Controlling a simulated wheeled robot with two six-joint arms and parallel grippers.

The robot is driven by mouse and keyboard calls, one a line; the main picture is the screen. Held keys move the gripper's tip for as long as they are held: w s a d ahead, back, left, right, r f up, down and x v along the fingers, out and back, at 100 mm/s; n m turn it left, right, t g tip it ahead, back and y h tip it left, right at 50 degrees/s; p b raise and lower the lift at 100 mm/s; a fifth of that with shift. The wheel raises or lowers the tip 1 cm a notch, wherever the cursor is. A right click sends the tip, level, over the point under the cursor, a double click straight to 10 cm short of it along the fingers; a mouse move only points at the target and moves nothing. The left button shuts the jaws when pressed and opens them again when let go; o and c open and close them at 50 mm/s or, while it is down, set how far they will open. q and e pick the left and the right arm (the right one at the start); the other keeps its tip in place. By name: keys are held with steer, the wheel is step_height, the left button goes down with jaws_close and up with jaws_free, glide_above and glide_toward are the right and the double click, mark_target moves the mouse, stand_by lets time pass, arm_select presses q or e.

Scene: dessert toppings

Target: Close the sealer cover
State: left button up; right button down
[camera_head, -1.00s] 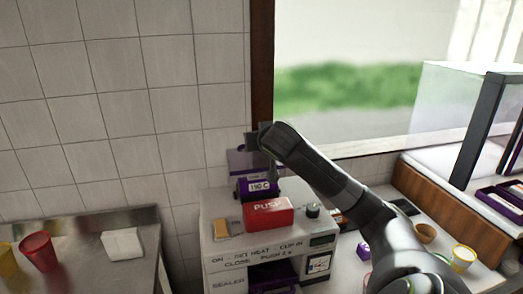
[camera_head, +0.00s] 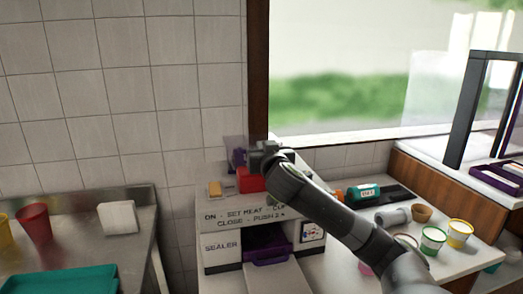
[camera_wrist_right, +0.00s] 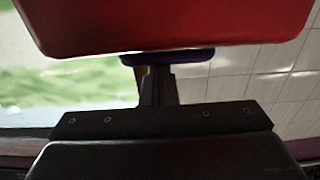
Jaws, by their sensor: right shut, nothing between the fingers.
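The sealer (camera_head: 222,262) is a pale box with printed lettering on its front and a purple part (camera_head: 268,256) in its front opening. Its red push block (camera_head: 250,181) sits on top, partly hidden by my right gripper (camera_head: 262,150). A purple part of the cover (camera_head: 237,158) shows just left of the gripper; the cover's angle is mostly hidden. My right gripper is shut and empty, over the top of the sealer. In the right wrist view the red block (camera_wrist_right: 170,22) looms close above the shut fingers (camera_wrist_right: 158,88), with a purple edge (camera_wrist_right: 168,57) beyond them. Contact is unclear. My left gripper is not in view.
A steel table (camera_head: 146,200) at left holds a red cup (camera_head: 36,224), a white block (camera_head: 119,217) and a teal tray (camera_head: 60,284). Right of the sealer, the counter holds a teal-and-black device (camera_head: 366,193) and several small cups (camera_head: 433,240). A tiled wall stands behind.

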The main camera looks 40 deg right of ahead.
steer(key=shift+s+a+f+b, duration=0.1)
steer(key=shift+s+f+b, duration=0.15)
steer(key=shift+f, duration=0.2)
steer(key=shift+s+a+f+b, duration=0.1)
steer(key=shift+f+b, duration=0.2)
steer(key=shift+f, duration=0.1)
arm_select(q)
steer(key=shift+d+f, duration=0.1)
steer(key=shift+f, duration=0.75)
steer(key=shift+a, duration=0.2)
arm_select(e)
steer(key=shift+f, duration=0.1)
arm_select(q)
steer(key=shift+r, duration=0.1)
